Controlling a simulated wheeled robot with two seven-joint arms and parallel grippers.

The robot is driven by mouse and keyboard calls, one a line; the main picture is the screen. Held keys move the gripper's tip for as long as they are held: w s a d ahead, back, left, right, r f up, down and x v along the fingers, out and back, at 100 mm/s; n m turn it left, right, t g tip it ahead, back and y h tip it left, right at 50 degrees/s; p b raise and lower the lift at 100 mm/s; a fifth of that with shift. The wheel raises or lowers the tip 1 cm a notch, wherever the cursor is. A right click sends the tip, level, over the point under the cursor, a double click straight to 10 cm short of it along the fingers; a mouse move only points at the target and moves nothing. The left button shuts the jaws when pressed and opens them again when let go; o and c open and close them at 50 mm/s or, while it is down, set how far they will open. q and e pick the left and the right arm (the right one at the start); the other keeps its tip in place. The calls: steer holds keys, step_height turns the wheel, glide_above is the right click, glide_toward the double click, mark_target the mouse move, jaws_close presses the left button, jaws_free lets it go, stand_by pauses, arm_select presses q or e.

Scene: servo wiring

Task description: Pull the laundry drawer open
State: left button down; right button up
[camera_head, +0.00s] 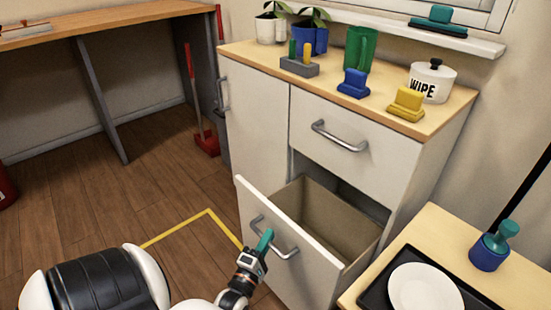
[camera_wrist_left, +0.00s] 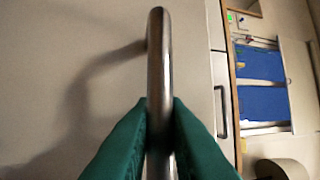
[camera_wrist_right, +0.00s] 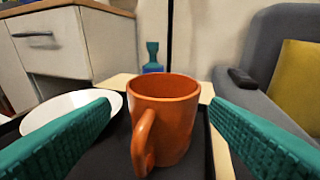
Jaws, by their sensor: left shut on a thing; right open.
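The laundry drawer (camera_head: 290,238) is the lower drawer of the white cabinet and stands pulled out, its beige inside (camera_head: 325,218) showing empty where visible. Its metal bar handle (camera_head: 283,250) is on the front. My left gripper (camera_head: 265,240) is shut on this handle. In the left wrist view, the green fingers (camera_wrist_left: 160,135) press on both sides of the handle bar (camera_wrist_left: 158,80). My right gripper (camera_wrist_right: 160,125) is open, its fingers apart on either side of an orange mug (camera_wrist_right: 165,115), which it does not visibly touch. The right gripper is out of the head view.
An upper drawer (camera_head: 350,140) above is closed. The cabinet top holds plants, a green mug (camera_head: 360,48), blue and yellow pieces and a WIPE canister (camera_head: 431,80). A side table at right holds a black tray (camera_head: 377,293) with a white plate (camera_head: 425,290). Yellow tape marks the floor.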

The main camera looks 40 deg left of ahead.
arm_select(q)
steer(key=shift+s+f, duration=0.1)
steer(key=shift+s, duration=0.7)
arm_select(e)
steer(key=shift+s+d+f+g+h, duration=0.2)
steer(key=shift+f+g, duration=0.15)
steer(key=shift+f, duration=0.15)
steer(key=shift+s+d+f+g+h, duration=0.1)
steer(key=shift+s+f+g, duration=0.1)
steer(key=shift+f+g, duration=0.25)
arm_select(q)
steer(key=c, duration=1.4)
jaws_free()
steer(key=shift+c, duration=0.2)
